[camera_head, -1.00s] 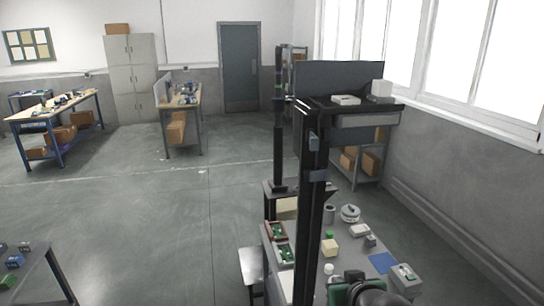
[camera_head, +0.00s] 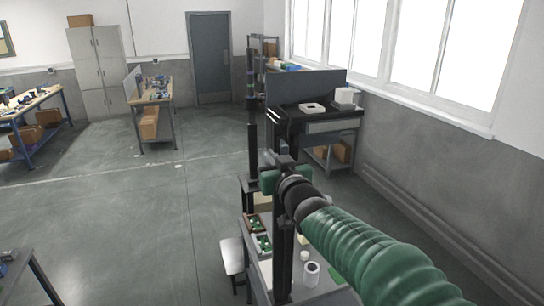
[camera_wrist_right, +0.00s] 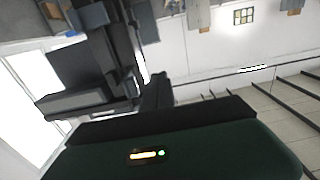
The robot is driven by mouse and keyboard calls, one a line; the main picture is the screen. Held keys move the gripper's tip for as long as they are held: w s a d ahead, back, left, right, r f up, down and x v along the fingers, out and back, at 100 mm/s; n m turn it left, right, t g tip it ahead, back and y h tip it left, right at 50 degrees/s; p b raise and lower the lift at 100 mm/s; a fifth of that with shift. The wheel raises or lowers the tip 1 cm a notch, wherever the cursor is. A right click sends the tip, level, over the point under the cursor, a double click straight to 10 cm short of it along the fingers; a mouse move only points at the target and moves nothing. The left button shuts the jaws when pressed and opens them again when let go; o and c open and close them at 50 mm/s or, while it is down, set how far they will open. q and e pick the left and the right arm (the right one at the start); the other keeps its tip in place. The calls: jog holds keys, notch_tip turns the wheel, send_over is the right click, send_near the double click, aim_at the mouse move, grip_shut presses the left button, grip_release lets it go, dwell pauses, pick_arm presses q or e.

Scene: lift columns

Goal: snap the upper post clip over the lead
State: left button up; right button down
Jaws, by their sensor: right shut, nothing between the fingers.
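A black upright post (camera_head: 283,250) stands at the bench in the head view, with a second dark post (camera_head: 252,140) farther back. My right gripper (camera_head: 285,161), on its green arm, is at the front post's upper part and covers it. The gripper is shut with nothing held. Whether it touches the post or clip I cannot tell. The upper clip and the lead cannot be made out behind the gripper. In the wrist view, the gripper's dark fingers (camera_wrist_right: 157,92) point toward dark upright structure. My left gripper is out of view.
The bench below holds green boards in a tray (camera_head: 258,232) and a white cylinder (camera_head: 311,273). A stool (camera_head: 232,255) stands left of it. A black-topped cabinet (camera_head: 318,115) is behind.

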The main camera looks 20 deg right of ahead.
aim_at(287, 151)
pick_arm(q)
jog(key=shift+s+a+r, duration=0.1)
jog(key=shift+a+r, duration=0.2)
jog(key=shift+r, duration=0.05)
pick_arm(e)
jog(key=shift+w+a, duration=0.25)
jog(key=shift+w, duration=0.85)
jog(key=shift+d, duration=0.1)
